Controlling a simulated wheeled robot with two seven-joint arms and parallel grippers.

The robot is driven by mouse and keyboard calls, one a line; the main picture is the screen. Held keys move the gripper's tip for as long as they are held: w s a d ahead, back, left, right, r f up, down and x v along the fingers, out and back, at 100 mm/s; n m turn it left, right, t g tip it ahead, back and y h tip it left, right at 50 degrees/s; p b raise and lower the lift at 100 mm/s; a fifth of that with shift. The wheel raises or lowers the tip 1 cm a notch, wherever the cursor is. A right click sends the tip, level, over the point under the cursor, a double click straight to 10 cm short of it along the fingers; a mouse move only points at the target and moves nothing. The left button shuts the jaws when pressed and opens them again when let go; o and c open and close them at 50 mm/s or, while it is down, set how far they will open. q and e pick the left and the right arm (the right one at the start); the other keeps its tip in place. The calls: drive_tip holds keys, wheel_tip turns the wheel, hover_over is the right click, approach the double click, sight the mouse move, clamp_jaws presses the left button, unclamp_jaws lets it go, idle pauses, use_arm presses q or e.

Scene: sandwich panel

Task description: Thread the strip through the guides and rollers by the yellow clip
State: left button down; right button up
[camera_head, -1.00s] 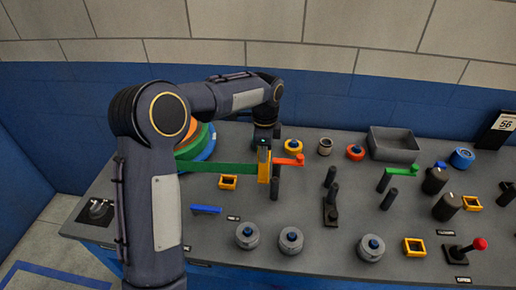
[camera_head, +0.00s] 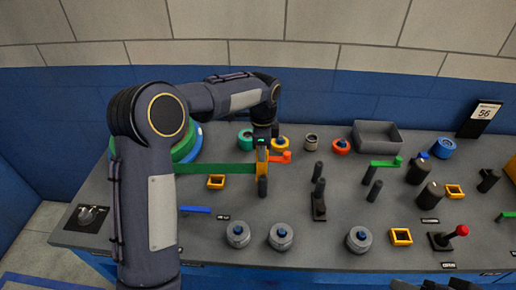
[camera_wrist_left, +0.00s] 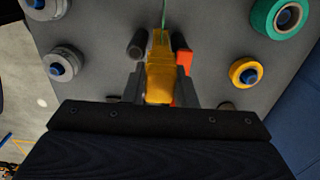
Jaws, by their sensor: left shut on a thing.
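My left gripper (camera_head: 263,148) is shut on the yellow clip (camera_head: 262,162); the clip also shows between the fingers in the left wrist view (camera_wrist_left: 159,78). The green strip (camera_head: 218,168) runs from the large green roll (camera_head: 186,148) at the left to the clip and looks taut. The clip is close to a dark post (camera_head: 263,187) and the orange crank (camera_head: 281,157); I cannot tell whether they touch. Square yellow guides lie in front of the strip (camera_head: 215,181) and further right (camera_head: 401,237). Dark shapes at the bottom right edge may be my right gripper.
Grey rollers (camera_head: 238,235) line the front. Several dark posts (camera_head: 318,171), a green crank (camera_head: 383,163) and a red-knobbed lever (camera_head: 460,232) stand to the right. A grey bin (camera_head: 377,136) is at the back. A teal roller (camera_head: 245,139) stands behind the gripper.

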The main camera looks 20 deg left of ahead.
use_arm(q)
drive_tip(key=w+d+p, duration=0.1)
drive_tip(key=d+p, duration=0.1)
drive_tip(key=d, duration=0.5)
drive_tip(key=shift+w+d, duration=0.25)
drive_tip(key=shift+w, duration=0.1)
idle(0.4)
drive_tip(key=shift+p, duration=0.3)
drive_tip(key=w+d+p, duration=0.2)
drive_tip(key=d+p, duration=0.2)
drive_tip(key=d, duration=0.4)
drive_tip(key=shift+d, duration=0.35)
idle(0.4)
drive_tip(key=shift+w+d, duration=0.1)
drive_tip(key=w+d, duration=0.2)
drive_tip(key=d, duration=0.6)
drive_tip(key=shift+d+p, duration=0.3)
drive_tip(key=shift+p, duration=0.15)
idle(0.6)
drive_tip(key=shift+d, duration=0.1)
